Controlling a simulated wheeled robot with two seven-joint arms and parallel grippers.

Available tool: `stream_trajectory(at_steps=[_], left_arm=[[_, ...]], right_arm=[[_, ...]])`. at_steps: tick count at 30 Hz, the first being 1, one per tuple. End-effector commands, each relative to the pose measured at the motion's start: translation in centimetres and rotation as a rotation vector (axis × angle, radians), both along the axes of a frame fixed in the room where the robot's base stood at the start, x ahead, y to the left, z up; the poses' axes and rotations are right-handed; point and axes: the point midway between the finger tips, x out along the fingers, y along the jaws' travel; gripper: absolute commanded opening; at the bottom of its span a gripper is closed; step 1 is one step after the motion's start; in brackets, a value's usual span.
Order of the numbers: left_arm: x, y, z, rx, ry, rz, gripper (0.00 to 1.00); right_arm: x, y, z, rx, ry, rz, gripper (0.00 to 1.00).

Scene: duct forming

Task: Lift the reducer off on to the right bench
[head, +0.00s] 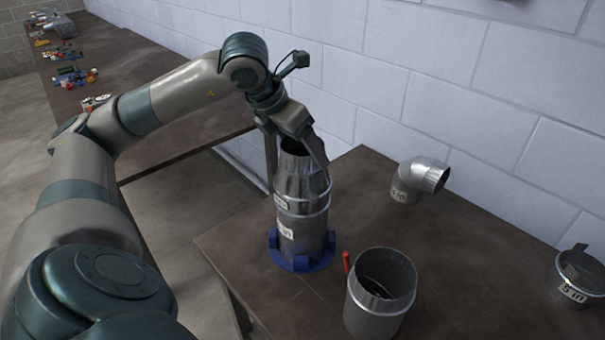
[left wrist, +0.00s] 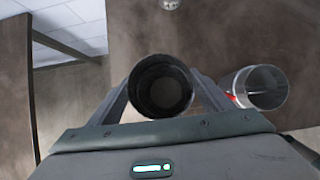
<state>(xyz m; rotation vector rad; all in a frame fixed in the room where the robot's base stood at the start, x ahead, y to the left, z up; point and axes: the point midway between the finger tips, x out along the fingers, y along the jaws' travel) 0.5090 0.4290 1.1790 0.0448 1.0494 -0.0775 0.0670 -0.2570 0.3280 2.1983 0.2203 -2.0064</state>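The reducer (head: 301,183) is a shiny metal piece that narrows to an open top. It stands upright on a labelled metal duct (head: 308,240) in a blue ring-shaped base on the bench (head: 240,240). My left gripper (head: 298,180) comes from above with one finger on each side of the reducer. The fingertips lie close against its wider part; I cannot tell whether they touch. In the left wrist view the reducer's round mouth (left wrist: 161,87) sits between the spread fingers, and their tips are hidden behind it. My right gripper is not in view.
An open metal cylinder (head: 380,292), with a red handle beside it, stands close to the right of the base. A metal elbow (head: 418,180) and a labelled small can-like piece (head: 577,277) stand farther right. A white block wall backs the bench. Bare benchtop lies between these parts.

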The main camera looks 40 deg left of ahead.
Motion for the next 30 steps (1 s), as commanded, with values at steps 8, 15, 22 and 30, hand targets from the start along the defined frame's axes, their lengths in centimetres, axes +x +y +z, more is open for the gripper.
stream_trajectory(at_steps=[8, 15, 22, 30], left_arm=[[0.0, 0.0, 0.1, 0.000, -0.001, 0.000, 0.31], [0.0, 0.0, 0.5, -0.001, -0.002, 0.001, 0.31], [0.1, 0.0, 2.0, -0.003, -0.006, 0.000, 0.31], [0.2, -1.3, 4.8, -0.004, -0.005, -0.007, 0.31]], right_arm=[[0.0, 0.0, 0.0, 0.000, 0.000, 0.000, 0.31], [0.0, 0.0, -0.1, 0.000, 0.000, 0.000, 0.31], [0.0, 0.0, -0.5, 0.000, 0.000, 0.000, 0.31], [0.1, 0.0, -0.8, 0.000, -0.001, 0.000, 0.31]])
